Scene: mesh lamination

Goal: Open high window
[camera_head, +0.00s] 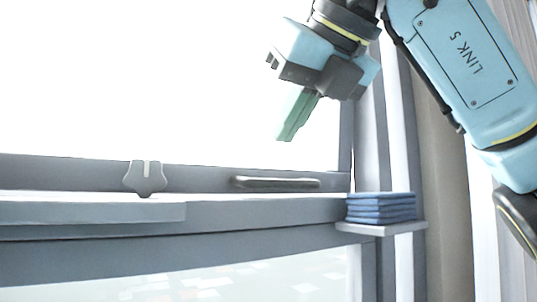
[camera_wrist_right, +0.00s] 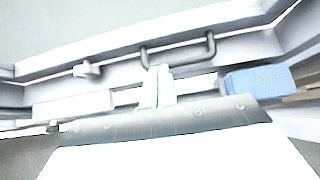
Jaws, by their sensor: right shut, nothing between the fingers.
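The window's lower rail (camera_head: 80,170) runs across the head view, with bright glass above it. A grey lobed latch (camera_head: 145,177) sits on the rail at the left, and it also shows in the right wrist view (camera_wrist_right: 87,69). A grey bar handle (camera_head: 275,182) is fixed along the rail to its right; in the right wrist view the handle (camera_wrist_right: 185,57) has two bent ends. My right gripper (camera_head: 285,137) is shut and empty, pointing down above the handle and apart from it. Its greenish-white fingers (camera_wrist_right: 157,88) show in the right wrist view below the handle. My left gripper is out of view.
A stack of folded blue cloths (camera_head: 381,207) lies on a small pale shelf (camera_head: 385,229) right of the handle; the cloths (camera_wrist_right: 258,82) also show in the right wrist view. A pale ledge (camera_head: 90,209) runs below the rail. A curtain (camera_head: 440,150) hangs at the right.

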